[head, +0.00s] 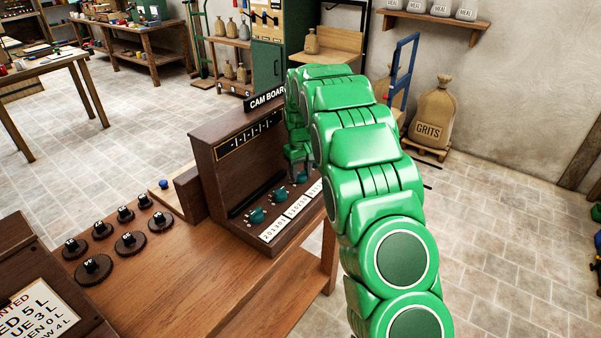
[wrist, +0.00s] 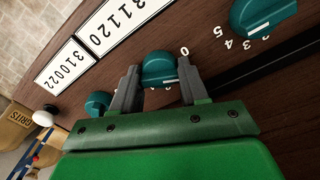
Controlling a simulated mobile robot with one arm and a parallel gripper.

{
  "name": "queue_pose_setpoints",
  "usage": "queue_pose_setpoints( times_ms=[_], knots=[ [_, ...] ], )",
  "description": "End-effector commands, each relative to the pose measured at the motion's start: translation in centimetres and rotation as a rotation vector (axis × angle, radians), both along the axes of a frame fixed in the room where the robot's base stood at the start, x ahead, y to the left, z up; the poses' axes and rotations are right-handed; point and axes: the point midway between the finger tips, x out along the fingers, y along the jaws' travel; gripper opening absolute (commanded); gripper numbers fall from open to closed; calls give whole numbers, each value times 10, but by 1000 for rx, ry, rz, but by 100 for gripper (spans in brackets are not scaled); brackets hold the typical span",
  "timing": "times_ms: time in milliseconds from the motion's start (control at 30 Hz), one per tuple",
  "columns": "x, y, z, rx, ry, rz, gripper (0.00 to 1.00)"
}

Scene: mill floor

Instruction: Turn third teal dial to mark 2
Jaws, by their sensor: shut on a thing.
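The cam board (head: 235,150) is a dark wooden console with a row of teal dials on its sloped front. The first teal dial (head: 257,215) and the second teal dial (head: 281,194) stand clear of my gripper. My gripper (wrist: 160,82) is shut on the third teal dial (wrist: 158,66), one finger on each side. A white pointer line shows on its near edge, and a 0 is printed beside it. The other numerals are largely hidden, so I cannot tell the mark. In the wrist view the second dial (wrist: 262,16) is at upper right and another teal dial (wrist: 98,103) at left, partly hidden.
White number cards (wrist: 125,20) run along the dials. A dark slot (wrist: 285,62) lies on their other side. Several black knobs on round bases (head: 93,268) stand on the bench (head: 185,285) at left. A white-topped knob (wrist: 44,117) is beyond the cards. My arm hides the board's right end.

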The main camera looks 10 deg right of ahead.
Motion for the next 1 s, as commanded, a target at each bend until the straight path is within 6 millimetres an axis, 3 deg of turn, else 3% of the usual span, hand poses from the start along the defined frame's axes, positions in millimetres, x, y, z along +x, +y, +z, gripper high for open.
queue_pose_setpoints(
  times_ms=[600, 1000],
  knots=[
    [-1, 0, 0, -1, 2, -565, 13],
    [-1, 0, 0, -1, 2, -787, 13]
  ],
)
